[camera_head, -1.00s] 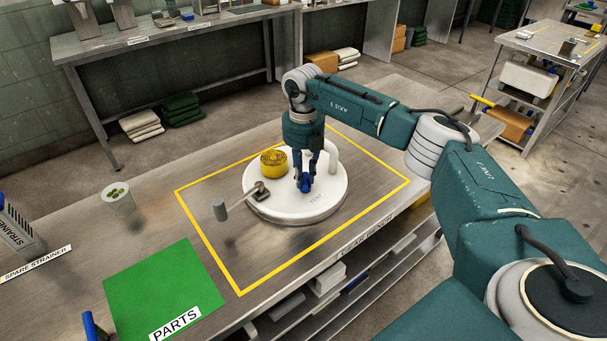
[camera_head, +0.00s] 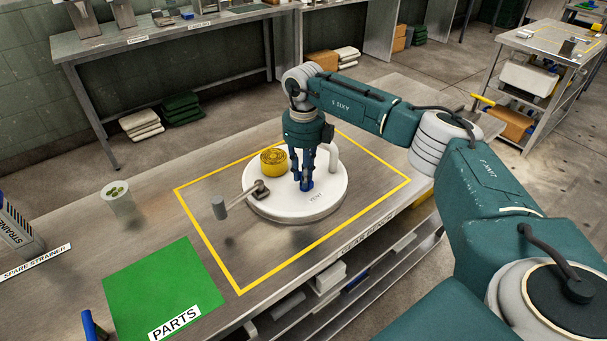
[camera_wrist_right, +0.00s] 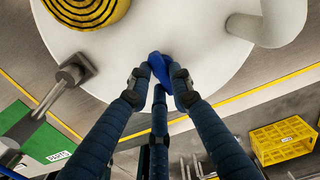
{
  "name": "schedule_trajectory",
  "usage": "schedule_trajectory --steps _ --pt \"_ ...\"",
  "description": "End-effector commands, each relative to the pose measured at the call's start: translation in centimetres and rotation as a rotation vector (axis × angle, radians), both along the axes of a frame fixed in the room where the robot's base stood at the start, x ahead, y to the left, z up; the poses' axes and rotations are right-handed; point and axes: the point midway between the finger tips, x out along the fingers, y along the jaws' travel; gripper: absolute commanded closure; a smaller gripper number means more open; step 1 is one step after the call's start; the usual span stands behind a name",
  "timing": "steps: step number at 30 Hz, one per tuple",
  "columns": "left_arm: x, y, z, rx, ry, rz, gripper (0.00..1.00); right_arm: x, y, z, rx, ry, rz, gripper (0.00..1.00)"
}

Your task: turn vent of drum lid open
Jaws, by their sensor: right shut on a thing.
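The white round drum lid (camera_head: 270,208) lies on the bench inside a yellow outline. It carries a yellow ribbed cap (camera_head: 274,162), a white bent pipe (camera_head: 333,157) and a grey lever handle (camera_head: 220,207) on a clamp. The small blue vent (camera_wrist_right: 160,68) sits on the lid near its front edge. My right gripper (camera_head: 305,184) points down over the lid, shut on the vent; its fingers (camera_wrist_right: 157,80) flank it in the wrist view. In the head view the fingers largely hide the vent. My left gripper is not in view.
A green parts mat (camera_head: 163,288) and a white cup (camera_head: 119,197) with green bits lie left of the yellow outline. A strainer box (camera_head: 22,232) stands at the far left. The bench between cup and lid is clear.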

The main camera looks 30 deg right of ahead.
Motion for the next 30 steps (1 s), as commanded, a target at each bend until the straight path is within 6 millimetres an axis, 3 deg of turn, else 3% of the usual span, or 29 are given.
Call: schedule_trajectory --steps 16,17,20,30 --pt "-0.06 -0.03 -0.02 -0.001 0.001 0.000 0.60 0.07 0.02 0.14 0.001 -0.003 0.026 1.00" --pt "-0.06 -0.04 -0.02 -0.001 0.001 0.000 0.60 0.06 0.02 0.14 0.001 -0.003 0.026 0.78" --pt "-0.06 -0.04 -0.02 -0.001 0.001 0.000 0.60 0.06 0.03 0.12 0.001 -0.002 0.026 0.60" --pt "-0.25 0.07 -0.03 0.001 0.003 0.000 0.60 0.04 0.00 0.36 0.000 -0.002 0.025 0.60"
